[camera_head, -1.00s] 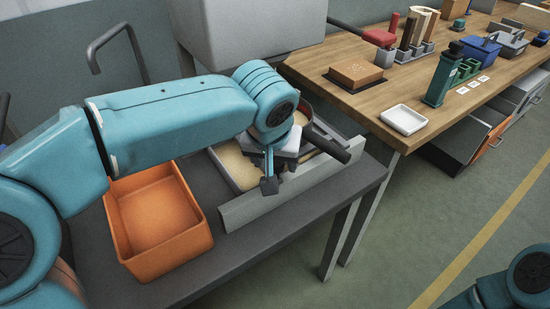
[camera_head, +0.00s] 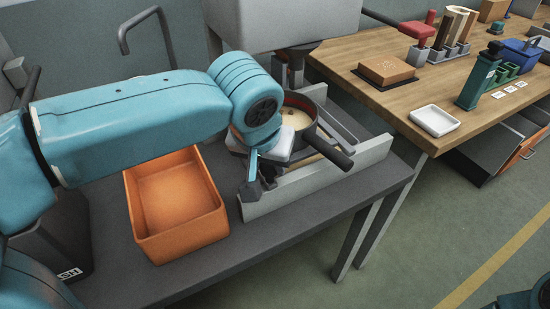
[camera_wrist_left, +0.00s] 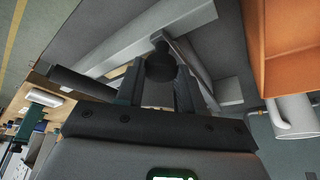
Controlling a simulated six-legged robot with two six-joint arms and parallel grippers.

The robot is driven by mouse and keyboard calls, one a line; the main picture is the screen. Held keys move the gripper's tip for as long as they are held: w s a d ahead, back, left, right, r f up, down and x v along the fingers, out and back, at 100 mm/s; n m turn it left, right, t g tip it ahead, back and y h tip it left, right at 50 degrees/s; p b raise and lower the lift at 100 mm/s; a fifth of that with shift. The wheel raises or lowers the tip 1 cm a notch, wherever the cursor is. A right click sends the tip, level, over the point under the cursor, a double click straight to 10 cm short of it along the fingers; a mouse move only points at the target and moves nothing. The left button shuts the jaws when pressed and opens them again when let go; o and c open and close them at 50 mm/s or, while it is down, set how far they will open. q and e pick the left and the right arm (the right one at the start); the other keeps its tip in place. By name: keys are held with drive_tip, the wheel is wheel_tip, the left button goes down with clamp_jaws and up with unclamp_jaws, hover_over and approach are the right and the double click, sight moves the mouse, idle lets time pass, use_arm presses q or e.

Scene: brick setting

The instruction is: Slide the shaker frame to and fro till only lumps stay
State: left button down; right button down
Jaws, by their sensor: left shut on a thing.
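The shaker frame, a round dark-rimmed sieve (camera_head: 299,117) with a black bar handle (camera_head: 335,154), sits over a grey trough with raised side walls (camera_head: 330,178) on the dark bench. Pale material shows inside it, partly hidden by my arm; lumps are too small to tell. My left gripper (camera_head: 260,178) is at the frame's near left side. In the left wrist view its fingers (camera_wrist_left: 158,92) are shut on a dark round knob (camera_wrist_left: 160,64), which appears to be part of the frame.
An orange bin (camera_head: 137,207) stands left of the trough. A grey hopper (camera_head: 275,22) overhangs behind. A wooden bench (camera_head: 410,97) at right carries a white tray (camera_head: 435,120), a brick (camera_head: 387,69) and tools. The dark bench's front strip is clear.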

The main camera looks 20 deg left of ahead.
use_arm(q)
drive_tip(key=c, duration=0.7)
unclamp_jaws()
drive_tip(key=shift+c, duration=0.2)
drive_tip(key=p+v, duration=0.4)
drive_tip(key=v, duration=1.2)
drive_tip(key=shift+s, duration=0.15)
drive_tip(key=shift+r, duration=0.15)
